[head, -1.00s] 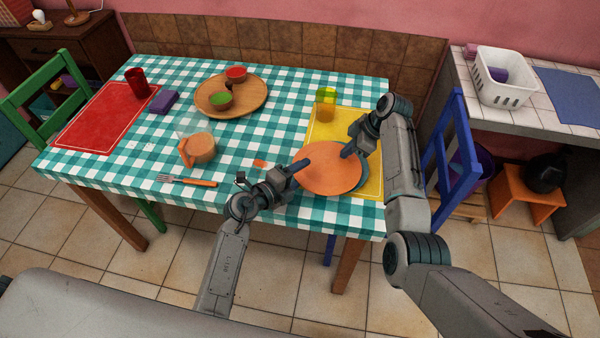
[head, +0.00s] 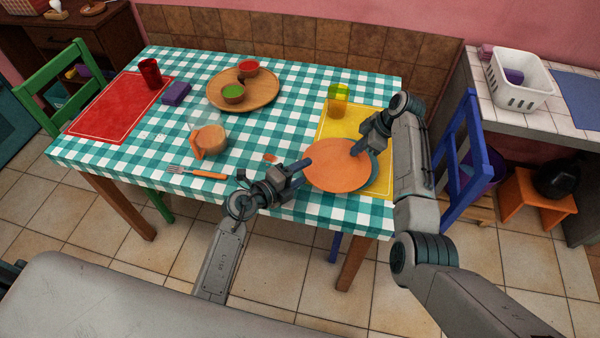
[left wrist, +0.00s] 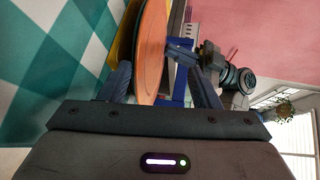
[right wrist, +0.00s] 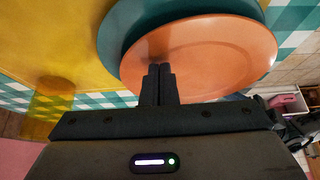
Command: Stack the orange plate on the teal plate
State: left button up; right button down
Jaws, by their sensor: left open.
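The orange plate (head: 335,170) lies over the teal plate (head: 375,167), offset to the left, so only a strip of teal shows. I cannot tell whether they touch. My right gripper (head: 357,149) is at the orange plate's far right rim; in the right wrist view its fingers (right wrist: 160,80) are close together at the rim. My left gripper (head: 301,172) is open at the near left rim. In the left wrist view the orange plate (left wrist: 150,55) is edge-on between its spread fingers, with gaps on both sides.
A yellow mat (head: 385,117) lies under the plates, with a yellow-green cup (head: 338,99) behind them. A blue chair (head: 465,150) is right of the table.

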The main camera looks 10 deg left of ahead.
pick_arm(q)
jog(key=shift+s+a, duration=0.1)
jog(key=shift+s+a, duration=0.95)
jog(key=shift+a, duration=0.1)
jog(key=shift+s+a, duration=1)
notch_tip(320, 180, up, 7)
jog(key=p, duration=0.7)
pick_arm(e)
notch_tip(320, 180, up, 7)
pick_arm(q)
jog(key=shift+f, duration=0.1)
jog(key=shift+d, duration=0.1)
pick_arm(e)
jog(key=shift+d, duration=0.1)
